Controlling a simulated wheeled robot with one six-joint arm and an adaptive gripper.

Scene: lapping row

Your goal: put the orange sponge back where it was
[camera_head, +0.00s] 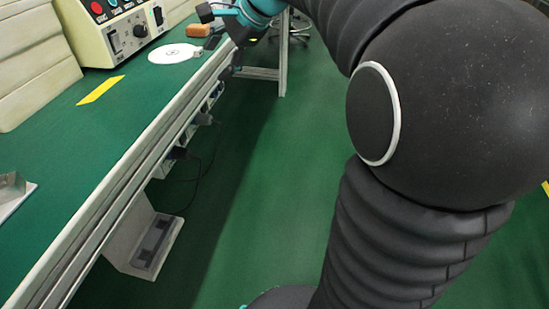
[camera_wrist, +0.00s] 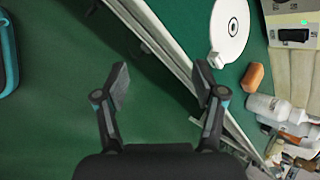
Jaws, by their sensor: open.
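The orange sponge (camera_wrist: 253,77) lies on the green bench top (camera_wrist: 232,100) in the wrist view, to the right of my gripper. In the head view the sponge (camera_head: 198,30) sits at the far end of the bench, close to my gripper. My gripper (camera_wrist: 162,85) is open and empty, its fingers spread over the bench's front edge and the floor. In the head view my gripper (camera_head: 222,30) is small, and its fingertips are hard to make out.
A white disc (camera_head: 176,54) lies on the bench near the sponge. A control box (camera_head: 115,28) stands behind it. White bottles (camera_wrist: 268,105) stand beside the sponge. A metal bracket (camera_head: 14,190) lies at the near left.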

